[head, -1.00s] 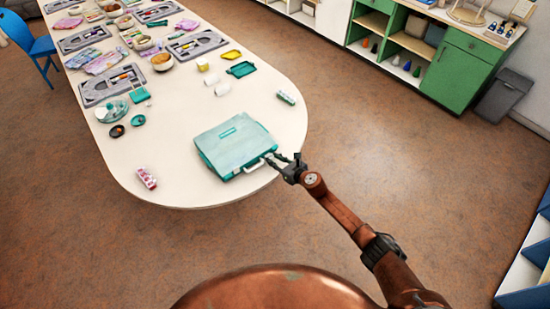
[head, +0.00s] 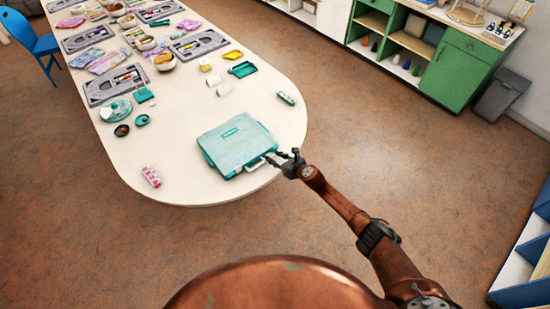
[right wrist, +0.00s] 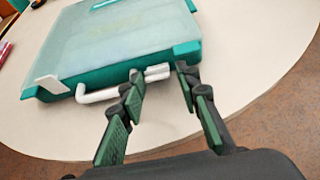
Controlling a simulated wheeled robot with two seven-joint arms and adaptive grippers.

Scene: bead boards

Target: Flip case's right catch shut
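The teal case (head: 235,146) lies closed near the rounded end of the table, its white handle (head: 255,164) towards me. In the right wrist view, the case (right wrist: 125,45) shows a white left catch (right wrist: 52,85) sticking out from the front edge. The white right catch (right wrist: 158,72) is beside the handle's right end. My right gripper (head: 274,157) is at the case's front right. In the wrist view its fingertips (right wrist: 159,70) are apart, one on each side of the right catch; contact cannot be told. My left gripper is out of view.
The white table (head: 200,180) has free room around the case. A small pink patterned item (head: 151,177) lies to the left, and a small green and white item (head: 286,97) lies behind. Trays and bowls fill the far part.

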